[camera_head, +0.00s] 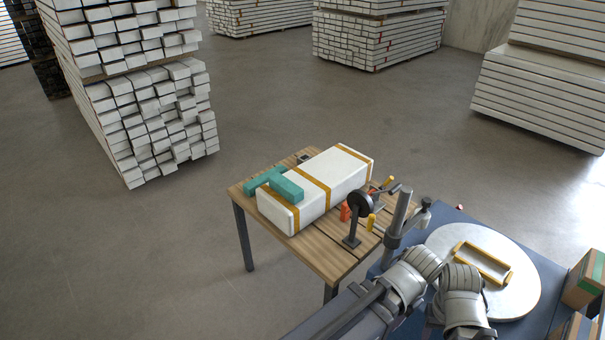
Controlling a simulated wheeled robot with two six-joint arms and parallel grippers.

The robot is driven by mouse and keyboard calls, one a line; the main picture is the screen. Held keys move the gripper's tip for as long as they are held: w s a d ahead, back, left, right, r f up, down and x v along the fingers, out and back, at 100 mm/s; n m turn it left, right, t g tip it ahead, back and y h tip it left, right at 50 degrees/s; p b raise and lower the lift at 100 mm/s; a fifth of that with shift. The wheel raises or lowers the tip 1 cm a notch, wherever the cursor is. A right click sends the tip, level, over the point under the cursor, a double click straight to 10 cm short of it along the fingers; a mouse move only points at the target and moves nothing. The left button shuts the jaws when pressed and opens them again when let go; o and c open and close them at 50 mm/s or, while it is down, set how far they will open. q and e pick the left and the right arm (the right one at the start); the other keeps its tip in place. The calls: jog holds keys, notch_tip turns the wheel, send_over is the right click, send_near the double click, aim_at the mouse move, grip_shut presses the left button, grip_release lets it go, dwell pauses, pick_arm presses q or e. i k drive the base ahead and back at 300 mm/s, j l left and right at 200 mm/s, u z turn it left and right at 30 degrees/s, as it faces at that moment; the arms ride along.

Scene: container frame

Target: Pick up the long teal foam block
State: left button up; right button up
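Two teal foam blocks lie together at the left end of a white strapped box (335,180) on the wooden table (240,192). The longer, thinner teal block (259,182) lies at the far left side, partly hidden by the second one. The other teal block (287,189) looks shorter and thicker and rests over the box's left end. I cannot tell whether the two touch. Grey jointed parts of my arms come in at the lower right, to the right of the blocks and well apart from them. I cannot make out either gripper.
A black wheel on a stand (352,240) and small orange and yellow items stand at the table's right. A round white plate (440,242) with a yellow frame (483,263) sits on a blue surface (550,300). Stacked white boards surround open floor.

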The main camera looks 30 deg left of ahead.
aim_at(250, 188)
jog(key=j+z, duration=0.2)
jog(key=j, duration=0.3)
jog(key=j+z, duration=0.15)
jog(key=j, duration=0.35)
jog(key=k+j+z, duration=0.2)
jog(key=j, duration=0.25)
jog(key=j+z, duration=0.15)
jog(key=j, duration=0.35)
jog(key=k+j+z, duration=0.2)
jog(key=j, duration=0.25)
jog(key=k+j, duration=0.1)
jog(key=j, duration=0.3)
jog(key=k+j, duration=0.1)
jog(key=j, duration=0.7)
jog(key=k+j, duration=0.15)
jog(key=j, duration=0.2)
